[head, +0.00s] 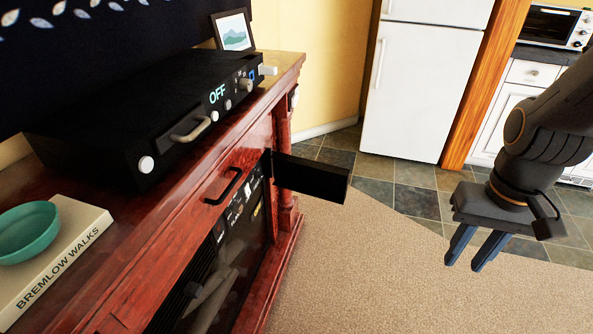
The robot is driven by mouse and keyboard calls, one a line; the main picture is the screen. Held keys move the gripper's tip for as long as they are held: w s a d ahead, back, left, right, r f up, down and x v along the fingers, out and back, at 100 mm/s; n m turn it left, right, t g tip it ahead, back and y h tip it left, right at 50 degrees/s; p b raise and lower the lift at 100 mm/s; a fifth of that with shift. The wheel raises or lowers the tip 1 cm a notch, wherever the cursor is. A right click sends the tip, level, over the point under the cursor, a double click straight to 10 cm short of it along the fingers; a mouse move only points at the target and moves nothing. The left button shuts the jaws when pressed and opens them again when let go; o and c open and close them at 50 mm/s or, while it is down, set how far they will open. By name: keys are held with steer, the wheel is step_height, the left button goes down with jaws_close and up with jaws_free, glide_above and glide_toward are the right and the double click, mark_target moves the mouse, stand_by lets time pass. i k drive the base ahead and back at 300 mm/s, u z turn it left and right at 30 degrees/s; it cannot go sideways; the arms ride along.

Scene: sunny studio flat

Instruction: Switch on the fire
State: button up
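A dark glass-fronted unit (232,262) that looks like the fire is set in a red-brown wooden surround at lower left. Pale log-like shapes show behind its glass, and I see no flames. A black flap (312,178) sticks out from its right side; its face is plain from here and what lies behind it is hidden. A black box (130,115) on top of the surround has a lit "OFF" display (217,94), knobs and a pale handle. My gripper (464,264) is at the right, fingers apart and empty, pointing down over the floor, well clear of the surround.
The wooden top (125,205) holds a book (62,255), a teal bowl (27,232) and a picture frame (233,32). A black handle (223,187) juts from the front. Beige carpet (370,270) lies clear between surround and gripper. A white fridge (420,90) stands behind.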

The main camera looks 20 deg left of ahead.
mark_target(247, 191)
steer(key=i, duration=3.5)
steer(key=u, duration=4)
